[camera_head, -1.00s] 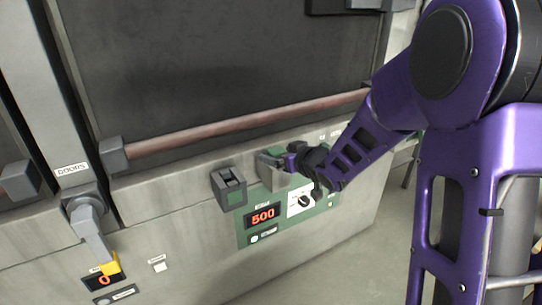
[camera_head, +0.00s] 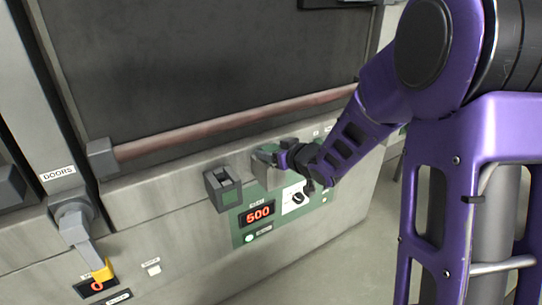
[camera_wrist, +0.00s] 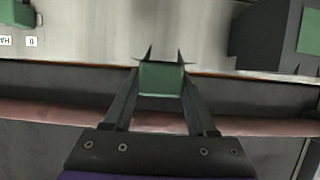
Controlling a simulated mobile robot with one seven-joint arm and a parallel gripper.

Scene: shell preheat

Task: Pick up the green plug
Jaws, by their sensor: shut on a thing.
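The green plug (camera_wrist: 161,79) is a small green block between the two fingertips of my gripper (camera_wrist: 160,68) in the wrist view. The fingers are shut on its sides. In the head view my gripper (camera_head: 270,153) is at the grey box (camera_head: 266,174) on the oven front, by its upper edge. The plug is small and partly covered by the fingers there, and I cannot tell whether it still touches the box.
The green control panel (camera_head: 257,232) reads 500. A reddish handle bar (camera_head: 230,122) runs above. A grey lever (camera_head: 78,232) is at lower left. Open floor lies at lower right.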

